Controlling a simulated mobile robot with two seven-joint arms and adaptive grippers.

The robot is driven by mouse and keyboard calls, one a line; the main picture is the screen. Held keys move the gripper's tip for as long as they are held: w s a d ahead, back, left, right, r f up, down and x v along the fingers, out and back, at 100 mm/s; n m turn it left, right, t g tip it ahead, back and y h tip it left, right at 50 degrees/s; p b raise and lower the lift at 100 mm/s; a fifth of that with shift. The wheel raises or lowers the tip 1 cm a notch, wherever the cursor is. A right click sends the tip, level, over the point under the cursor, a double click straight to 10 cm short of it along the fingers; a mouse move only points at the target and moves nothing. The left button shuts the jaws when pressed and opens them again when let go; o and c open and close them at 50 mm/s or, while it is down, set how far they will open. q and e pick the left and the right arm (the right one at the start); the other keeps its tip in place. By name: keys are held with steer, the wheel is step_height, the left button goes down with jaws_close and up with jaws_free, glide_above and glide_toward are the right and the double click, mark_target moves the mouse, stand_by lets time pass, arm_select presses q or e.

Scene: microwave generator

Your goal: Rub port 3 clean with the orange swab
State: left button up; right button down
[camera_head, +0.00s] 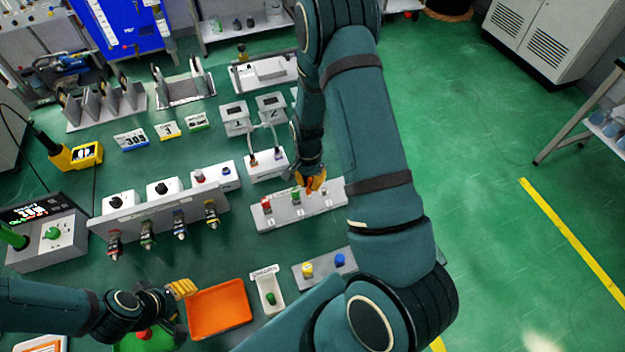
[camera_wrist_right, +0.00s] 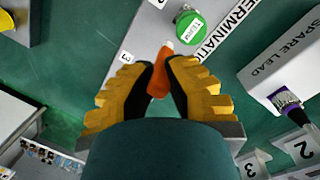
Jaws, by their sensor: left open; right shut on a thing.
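My right gripper (camera_head: 312,182) is shut on the orange swab (camera_wrist_right: 158,82). The swab's pale tip points at the grey termination plate (camera_head: 262,224), near the printed 3 (camera_wrist_right: 125,56). Port 3 itself is not clearly seen; the swab may hide it, and I cannot tell whether the tip touches. A green cap (camera_wrist_right: 190,25) marked TERM stands on the plate beside the tip. In the head view a red cap (camera_head: 266,204) and the green cap (camera_head: 295,196) stand left of my right gripper. My left gripper (camera_head: 184,288) is open beside the orange tray (camera_head: 218,309).
A white spare lead box (camera_wrist_right: 285,60) stands close to the right gripper. A narrow white tray (camera_head: 264,281) and a grey block with yellow and blue caps (camera_head: 325,268) lie in front of the plate. A rail with several connectors (camera_head: 160,215) stands to the left.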

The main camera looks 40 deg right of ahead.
steer(key=shift+r+p, duration=2.15)
steer(key=shift+r, duration=0.9)
steer(key=shift+r, duration=1.45)
